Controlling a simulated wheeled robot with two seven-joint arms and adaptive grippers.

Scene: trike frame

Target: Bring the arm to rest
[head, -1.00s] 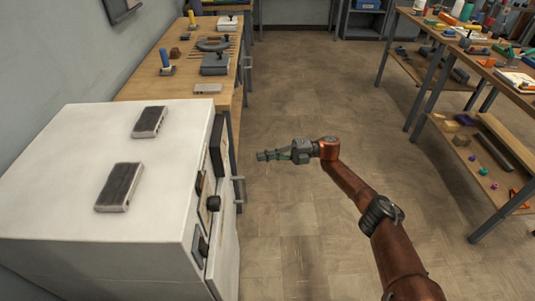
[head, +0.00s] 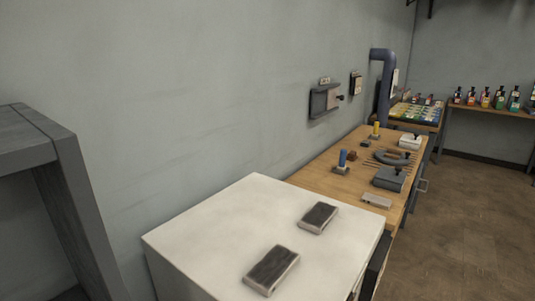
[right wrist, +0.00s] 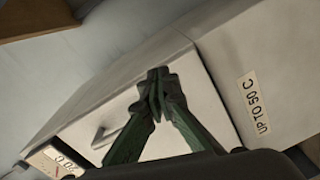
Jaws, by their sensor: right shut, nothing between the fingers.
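My right gripper (right wrist: 157,90) shows in the right wrist view. Its green fingers meet at their dark tips, shut with nothing between them. Behind the fingers is a pale cabinet front with a metal handle (right wrist: 108,135), a small display (right wrist: 55,158) and a label reading "UP TO 50 C" (right wrist: 254,104). Whether the fingers touch the cabinet cannot be told. Neither arm shows in the head view, and my left gripper is in no frame.
A white cabinet (head: 215,237) with two dark-topped blocks (head: 319,217) (head: 271,270) on it stands low in the head view. Beyond it is a wooden workbench (head: 325,168) with tools. A grey frame (head: 75,190) stands at left. Floor (head: 470,220) is clear at right.

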